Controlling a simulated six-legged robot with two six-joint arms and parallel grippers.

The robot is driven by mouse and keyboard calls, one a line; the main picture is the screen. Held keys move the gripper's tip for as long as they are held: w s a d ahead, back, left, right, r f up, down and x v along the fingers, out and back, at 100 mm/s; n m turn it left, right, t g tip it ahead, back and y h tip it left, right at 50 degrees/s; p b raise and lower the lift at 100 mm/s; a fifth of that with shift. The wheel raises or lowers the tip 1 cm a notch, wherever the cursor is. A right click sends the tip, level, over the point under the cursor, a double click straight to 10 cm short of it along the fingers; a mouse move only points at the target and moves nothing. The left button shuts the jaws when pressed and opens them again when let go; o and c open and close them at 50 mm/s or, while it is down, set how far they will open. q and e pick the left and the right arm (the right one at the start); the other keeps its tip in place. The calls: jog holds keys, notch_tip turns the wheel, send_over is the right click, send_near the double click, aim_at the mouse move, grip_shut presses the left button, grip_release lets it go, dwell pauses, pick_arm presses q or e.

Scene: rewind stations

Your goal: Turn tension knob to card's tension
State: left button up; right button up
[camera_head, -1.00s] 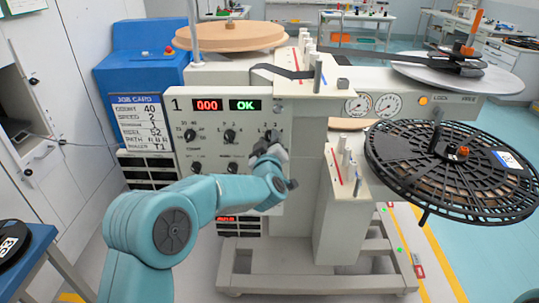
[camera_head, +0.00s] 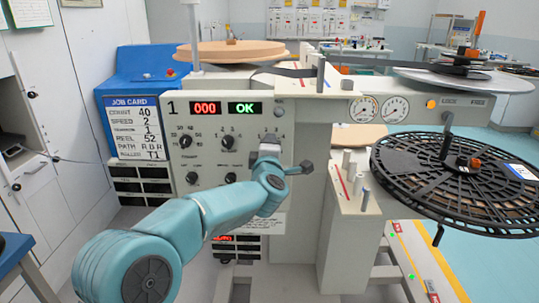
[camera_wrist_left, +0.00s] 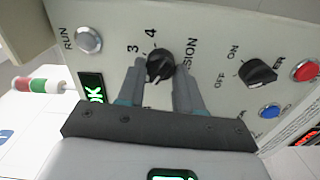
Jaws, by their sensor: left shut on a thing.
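The job card (camera_head: 140,129) on the blue cabinet reads count 40, speed 2, tension 1, reel 52 and roller T1. My right gripper is not in view.
A red display (camera_head: 205,108) and a green OK display (camera_head: 244,108) are above the knobs. In the wrist view, a power knob (camera_wrist_left: 257,73), red button (camera_wrist_left: 305,71) and blue button (camera_wrist_left: 269,110) are nearby.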

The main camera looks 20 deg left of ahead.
pick_arm(q)
jog(key=shift+n+b, duration=0.3)
jog(key=shift+n, duration=0.3)
jog(key=o, duration=1)
jog(key=shift+o, duration=0.2)
jog(key=b+v, duration=0.1)
jog(key=v, duration=1.5)
jog(key=shift+s, duration=0.15)
